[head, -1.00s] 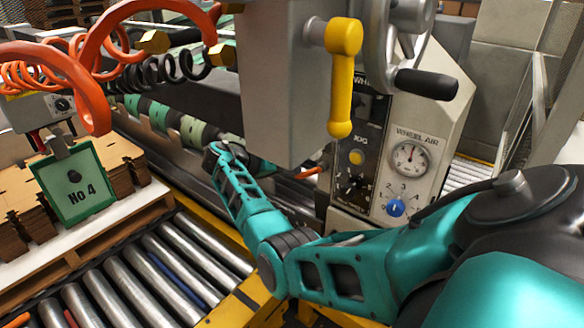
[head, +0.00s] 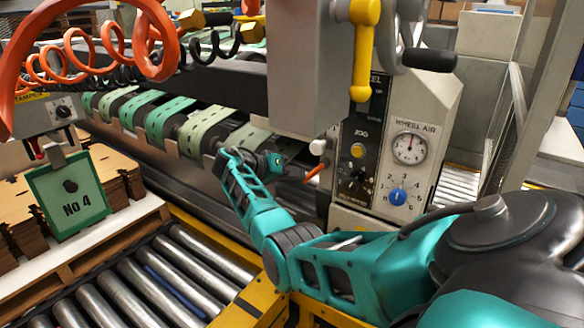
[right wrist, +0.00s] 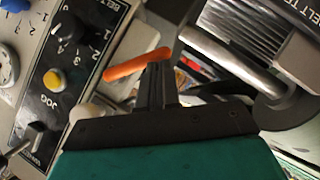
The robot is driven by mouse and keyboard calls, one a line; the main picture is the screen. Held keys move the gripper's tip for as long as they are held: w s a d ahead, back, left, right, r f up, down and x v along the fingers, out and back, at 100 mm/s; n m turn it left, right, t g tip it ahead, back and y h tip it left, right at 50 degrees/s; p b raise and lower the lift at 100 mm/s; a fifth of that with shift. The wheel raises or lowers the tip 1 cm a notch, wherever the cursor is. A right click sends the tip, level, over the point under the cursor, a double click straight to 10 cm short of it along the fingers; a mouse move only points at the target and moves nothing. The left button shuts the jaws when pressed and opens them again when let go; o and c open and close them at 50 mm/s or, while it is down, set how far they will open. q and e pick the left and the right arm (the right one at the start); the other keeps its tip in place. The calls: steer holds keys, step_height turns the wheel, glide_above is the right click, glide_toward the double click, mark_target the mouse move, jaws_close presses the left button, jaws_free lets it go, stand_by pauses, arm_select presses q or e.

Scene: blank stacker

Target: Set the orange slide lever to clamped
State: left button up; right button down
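The orange slide lever (head: 317,173) sticks out at the left side of the grey control panel (head: 398,165) in the head view. It is a short orange bar in the right wrist view (right wrist: 138,65). My right gripper (head: 283,166) is just left of the lever in the head view. In the right wrist view its dark fingers (right wrist: 157,68) are close together and look shut, with their tips by the right end of the lever. I cannot tell whether they touch it. Nothing shows between them. My left gripper is not in view.
A yellow handle (head: 363,50) and a crank with a black grip (head: 428,60) hang above the panel. Green-banded rollers (head: 165,115) lie behind my right forearm. A No 4 sign (head: 68,195) and metal conveyor rollers (head: 150,280) are at left.

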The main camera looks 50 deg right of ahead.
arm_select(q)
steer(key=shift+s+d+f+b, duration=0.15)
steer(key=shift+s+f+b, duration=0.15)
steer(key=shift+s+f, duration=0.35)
arm_select(e)
steer(key=shift+n+g, duration=0.4)
steer(key=s+f, duration=0.3)
steer(key=shift+d+f, duration=0.1)
steer(key=shift+d, duration=0.1)
steer(key=shift+s, duration=0.1)
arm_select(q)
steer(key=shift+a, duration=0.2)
